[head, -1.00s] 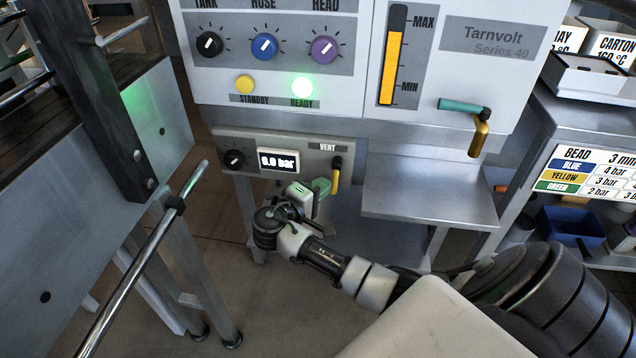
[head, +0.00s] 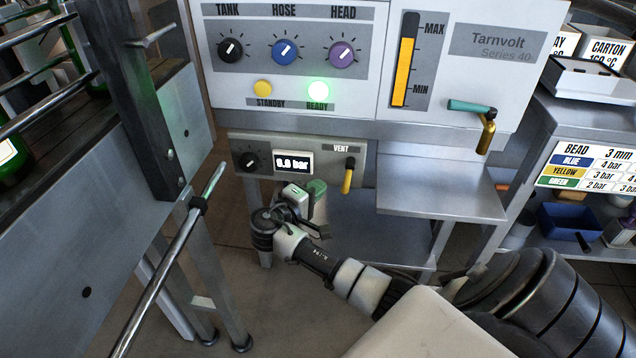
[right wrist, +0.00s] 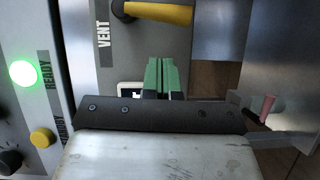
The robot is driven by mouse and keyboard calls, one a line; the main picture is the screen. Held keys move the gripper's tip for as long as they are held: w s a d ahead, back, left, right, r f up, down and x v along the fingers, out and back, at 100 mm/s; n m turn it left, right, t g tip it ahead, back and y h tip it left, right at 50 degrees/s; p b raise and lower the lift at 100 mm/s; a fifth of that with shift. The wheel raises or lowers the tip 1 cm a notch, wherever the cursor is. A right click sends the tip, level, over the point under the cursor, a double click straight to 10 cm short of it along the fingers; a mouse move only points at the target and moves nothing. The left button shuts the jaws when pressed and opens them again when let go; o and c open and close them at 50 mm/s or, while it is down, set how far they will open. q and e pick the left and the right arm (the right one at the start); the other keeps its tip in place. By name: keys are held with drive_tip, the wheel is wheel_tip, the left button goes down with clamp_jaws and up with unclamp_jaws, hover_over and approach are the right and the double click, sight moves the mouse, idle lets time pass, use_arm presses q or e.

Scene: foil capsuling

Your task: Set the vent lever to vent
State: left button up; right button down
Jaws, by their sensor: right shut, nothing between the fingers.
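The vent lever (head: 347,181) is a yellow handle on a dark pivot, on the grey panel under the machine. It hangs nearly straight down, below and right of the VENT label (head: 341,149). In the right wrist view the lever (right wrist: 160,13) lies across the top, beside the sideways VENT label (right wrist: 102,34). My right gripper (head: 318,187) is just left of the lever and slightly below it, with a visible gap. Its green fingers (right wrist: 161,73) are together and hold nothing. My left gripper is in neither current view.
A small display (head: 293,163) and black knob (head: 249,160) sit left of the lever. A steel shelf (head: 440,190) juts out to its right. A conveyor frame with a metal rail (head: 170,270) stands at left. The green READY lamp (head: 318,91) is lit.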

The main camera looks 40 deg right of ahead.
use_arm(q)
drive_tip(key=shift+s+r+g+p, duration=0.2)
drive_tip(key=shift+s+g+p, duration=0.15)
drive_tip(key=shift+s, duration=0.2)
drive_tip(key=shift+s+r+g+p, duration=0.2)
drive_tip(key=shift+s+g, duration=0.15)
drive_tip(key=shift+s, duration=0.2)
use_arm(e)
drive_tip(key=s+a, duration=0.1)
drive_tip(key=a, duration=0.8)
drive_tip(key=shift+s, duration=0.3)
